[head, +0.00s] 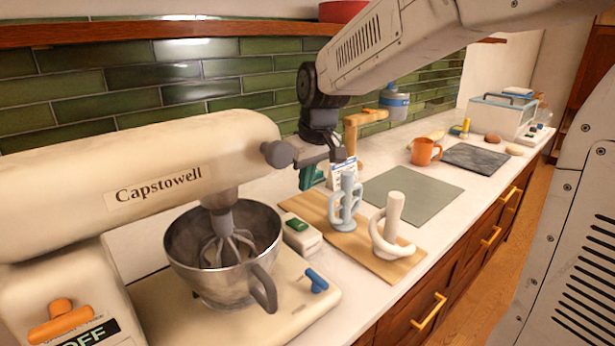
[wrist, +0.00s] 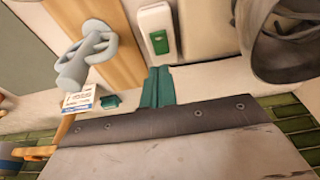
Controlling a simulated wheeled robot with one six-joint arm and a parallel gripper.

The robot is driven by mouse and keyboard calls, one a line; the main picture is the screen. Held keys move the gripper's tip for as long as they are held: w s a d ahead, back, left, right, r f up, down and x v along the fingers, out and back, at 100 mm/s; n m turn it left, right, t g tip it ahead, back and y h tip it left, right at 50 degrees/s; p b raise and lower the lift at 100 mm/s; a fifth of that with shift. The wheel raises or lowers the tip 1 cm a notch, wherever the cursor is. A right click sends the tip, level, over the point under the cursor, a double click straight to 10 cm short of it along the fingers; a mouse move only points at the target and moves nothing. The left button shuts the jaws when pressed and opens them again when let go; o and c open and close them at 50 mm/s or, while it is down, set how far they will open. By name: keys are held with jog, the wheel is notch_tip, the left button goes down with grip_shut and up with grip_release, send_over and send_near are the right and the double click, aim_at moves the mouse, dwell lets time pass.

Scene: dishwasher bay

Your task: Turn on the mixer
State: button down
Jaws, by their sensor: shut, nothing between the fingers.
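The cream mixer (head: 140,175) stands at the left of the counter in the head view, marked Capstowell. Its orange switch (head: 60,323) is low on the near left side, beside a dark label reading OFF. A blue lever (head: 317,281) is on the base's right side. The metal bowl (head: 190,262) sits under the head, with the whisk (head: 228,245) down inside; part of the bowl shows in the wrist view (wrist: 285,45). My gripper (head: 311,178) has teal fingers, shut and empty, behind and right of the bowl, well away from the switch. The fingers show in the wrist view (wrist: 158,76).
A small white box with a green top (head: 302,235) sits right of the bowl. A wooden board (head: 379,264) carries a blue holder (head: 345,205) and a white holder (head: 393,230). An orange mug (head: 424,151) and a grey mat (head: 411,193) are farther right. A shelf (head: 190,28) runs above.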

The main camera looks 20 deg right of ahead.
aim_at(301, 226)
jog(key=x, duration=0.3)
jog(key=s+x, duration=0.1)
jog(key=x, duration=0.5)
jog(key=shift+s+d+f, duration=0.1)
jog(key=shift+d+f, duration=0.05)
jog(key=shift+f, duration=0.4)
